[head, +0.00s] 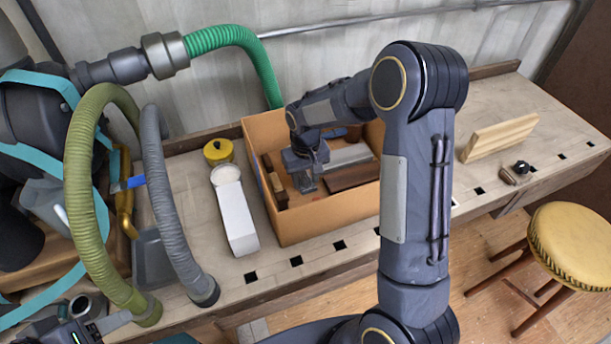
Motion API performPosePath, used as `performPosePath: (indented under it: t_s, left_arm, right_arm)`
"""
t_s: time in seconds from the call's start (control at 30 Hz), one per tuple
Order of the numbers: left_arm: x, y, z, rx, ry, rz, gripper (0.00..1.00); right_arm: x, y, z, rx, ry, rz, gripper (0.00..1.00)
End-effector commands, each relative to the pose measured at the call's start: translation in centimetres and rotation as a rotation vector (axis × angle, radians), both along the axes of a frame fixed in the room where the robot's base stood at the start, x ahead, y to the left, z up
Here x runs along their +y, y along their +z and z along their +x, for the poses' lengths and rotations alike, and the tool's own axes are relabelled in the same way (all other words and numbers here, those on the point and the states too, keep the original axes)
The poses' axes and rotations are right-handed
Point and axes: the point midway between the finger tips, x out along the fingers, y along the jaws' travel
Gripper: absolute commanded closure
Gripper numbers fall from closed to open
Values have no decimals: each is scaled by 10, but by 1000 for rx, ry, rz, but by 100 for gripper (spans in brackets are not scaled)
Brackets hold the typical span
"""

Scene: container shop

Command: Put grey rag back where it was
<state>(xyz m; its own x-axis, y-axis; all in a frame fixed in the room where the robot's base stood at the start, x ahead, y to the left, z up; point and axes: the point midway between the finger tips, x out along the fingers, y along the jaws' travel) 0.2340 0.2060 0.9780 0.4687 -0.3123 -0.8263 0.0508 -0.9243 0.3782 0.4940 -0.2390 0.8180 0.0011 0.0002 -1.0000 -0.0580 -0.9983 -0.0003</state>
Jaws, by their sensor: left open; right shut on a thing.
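My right gripper (307,184) reaches down into an open orange-brown box (318,228) on the workbench. It is shut on a small grey thing, which looks like the grey rag, but the fingers and wrist hide most of it. The fingertips are inside the box, left of its middle; I cannot tell whether they touch the bottom. My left gripper (105,323) is at the lower left corner, partly cut off by the frame, open, and apart from the box.
Dark wooden pieces (352,177) and a light grey bar (347,157) lie in the box. Hoses (165,195) crowd the left. A wooden block (499,138) stands on the right bench.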

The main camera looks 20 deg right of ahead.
Motion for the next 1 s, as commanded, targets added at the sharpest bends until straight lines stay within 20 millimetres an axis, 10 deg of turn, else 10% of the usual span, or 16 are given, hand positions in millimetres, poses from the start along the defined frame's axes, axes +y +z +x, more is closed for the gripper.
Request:
performPosePath:
  t_s: [0.07, 0.1, 0.27, 0.67, 1.0]
  left_arm:
    - [0, -3, 0, 0, 0, 0, 46]
    - [0, -3, 0, 0, 0, 0, 46]
    - [0, -2, 0, 0, 0, 0, 46]
    - [0, 0, 0, 0, 0, 0, 46]
    - [0, 2, 0, 0, 0, 0, 46]
  right_arm:
    - [0, -3, 0, 0, 1, 0, 80]
    - [0, -4, 0, 0, 1, 0, 58]
    - [0, -2, 0, 0, 1, 0, 37]
    - [0, 7, 1, -2, 1, 0, 37]
    - [1, 77, 1, -7, 2, 1, 37]
